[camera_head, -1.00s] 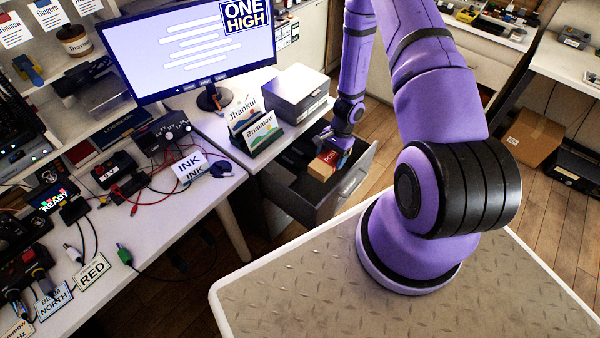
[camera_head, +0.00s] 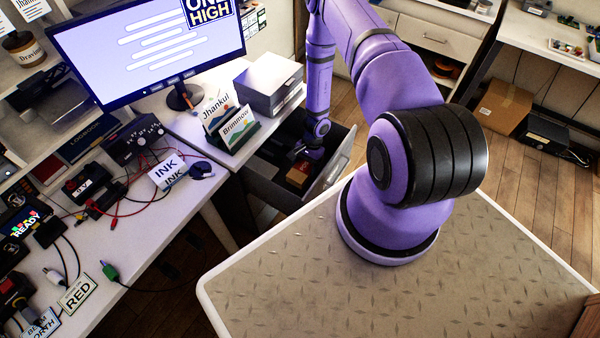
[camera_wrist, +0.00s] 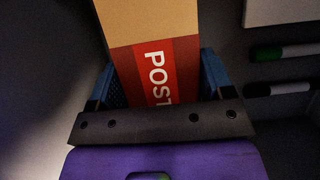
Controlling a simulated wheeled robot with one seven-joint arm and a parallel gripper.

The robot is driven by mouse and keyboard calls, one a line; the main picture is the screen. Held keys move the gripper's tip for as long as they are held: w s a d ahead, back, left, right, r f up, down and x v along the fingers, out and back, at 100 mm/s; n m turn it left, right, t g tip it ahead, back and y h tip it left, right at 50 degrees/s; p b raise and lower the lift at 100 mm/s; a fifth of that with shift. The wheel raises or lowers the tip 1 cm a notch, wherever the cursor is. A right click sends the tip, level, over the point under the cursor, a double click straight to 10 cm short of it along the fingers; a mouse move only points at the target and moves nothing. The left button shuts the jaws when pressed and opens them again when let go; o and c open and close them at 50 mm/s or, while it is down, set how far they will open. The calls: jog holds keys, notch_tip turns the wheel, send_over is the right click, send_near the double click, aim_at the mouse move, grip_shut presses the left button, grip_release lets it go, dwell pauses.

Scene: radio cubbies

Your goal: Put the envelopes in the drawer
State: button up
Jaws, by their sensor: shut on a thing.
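The envelopes (camera_head: 297,176) look like a tan bundle with a red band. In the wrist view the bundle (camera_wrist: 154,62) shows the word POST on the band. My gripper (camera_head: 303,163) is shut on the bundle, with blue finger pads on both sides of it in the wrist view (camera_wrist: 158,85). The grey drawer (camera_head: 340,165) is pulled open under the desk. The gripper and bundle are down inside it, below the rim. Whether the bundle touches the drawer floor is hard to tell.
A green-capped marker (camera_wrist: 285,52) and a dark-capped marker (camera_wrist: 282,88) lie to the right of the bundle. A grey box (camera_head: 268,82) and a card holder with two cards (camera_head: 236,128) stand on the desk above the drawer. The monitor (camera_head: 150,50) is behind.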

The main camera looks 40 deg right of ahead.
jog(key=shift+f, duration=3.05)
jog(key=o, duration=1.1)
jog(key=shift+f, duration=0.1)
jog(key=shift+c, duration=0.2)
jog(key=v, duration=1.2)
